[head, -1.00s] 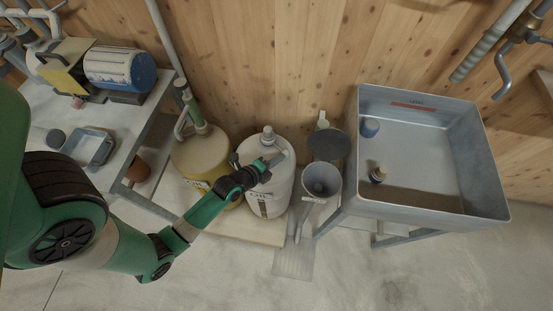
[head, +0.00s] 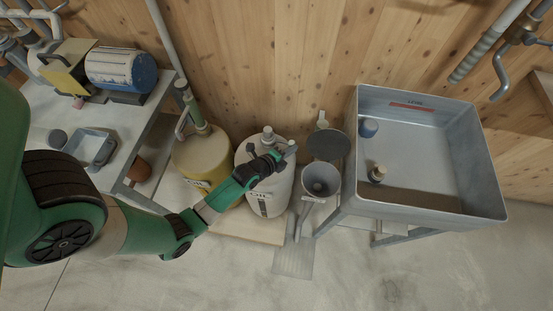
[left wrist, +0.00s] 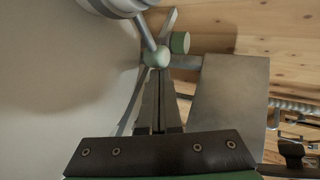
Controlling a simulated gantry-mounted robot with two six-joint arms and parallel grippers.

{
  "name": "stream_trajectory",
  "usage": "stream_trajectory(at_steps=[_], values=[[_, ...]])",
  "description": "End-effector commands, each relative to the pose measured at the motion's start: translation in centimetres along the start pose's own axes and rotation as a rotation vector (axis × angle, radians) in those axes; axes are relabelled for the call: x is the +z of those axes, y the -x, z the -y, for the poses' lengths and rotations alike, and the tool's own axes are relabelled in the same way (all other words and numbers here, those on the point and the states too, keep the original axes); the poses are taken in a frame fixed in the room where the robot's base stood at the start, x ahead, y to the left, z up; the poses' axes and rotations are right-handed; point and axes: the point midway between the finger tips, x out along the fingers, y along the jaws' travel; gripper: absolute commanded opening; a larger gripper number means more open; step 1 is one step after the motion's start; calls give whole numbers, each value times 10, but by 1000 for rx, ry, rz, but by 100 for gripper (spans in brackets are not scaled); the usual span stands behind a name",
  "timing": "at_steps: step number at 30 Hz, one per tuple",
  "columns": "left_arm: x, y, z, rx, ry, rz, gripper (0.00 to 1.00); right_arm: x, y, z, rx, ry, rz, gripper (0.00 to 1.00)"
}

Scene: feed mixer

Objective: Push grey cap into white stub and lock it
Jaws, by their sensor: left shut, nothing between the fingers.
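The white drum (head: 262,193) stands in the middle of the head view, with a grey cap-like fitting (head: 268,134) on top. My left gripper (head: 284,155) is shut and empty above the drum's right shoulder. A small pale grey piece (head: 291,147) shows right at its fingertips; I cannot tell whether this is the cap or the stub. In the left wrist view the closed fingers (left wrist: 161,80) point at a pale greenish ball (left wrist: 157,57) on a grey rod, touching or nearly touching it. A short cylinder with a green band (left wrist: 180,43) lies just beyond. My right gripper is not in view.
A yellow drum (head: 203,158) stands left of the white one. A grey funnel (head: 321,181) and a dark round lid (head: 328,145) stand to the right, beside a large metal basin (head: 350,155). A workbench (head: 127,165) is at the left. The wooden wall is close behind.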

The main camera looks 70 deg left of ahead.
Motion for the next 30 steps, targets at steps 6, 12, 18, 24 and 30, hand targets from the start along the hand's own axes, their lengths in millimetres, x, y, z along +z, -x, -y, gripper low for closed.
stream_trajectory(at_steps=[6,12,18,24,30], values=[[7,-19,9,-2,1,2,0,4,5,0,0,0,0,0],[14,-32,14,-1,0,2,0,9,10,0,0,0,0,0],[18,-38,18,0,0,1,0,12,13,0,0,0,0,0],[21,-40,20,0,-1,1,0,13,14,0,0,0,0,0],[21,-41,21,-1,-1,1,0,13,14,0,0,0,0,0]])
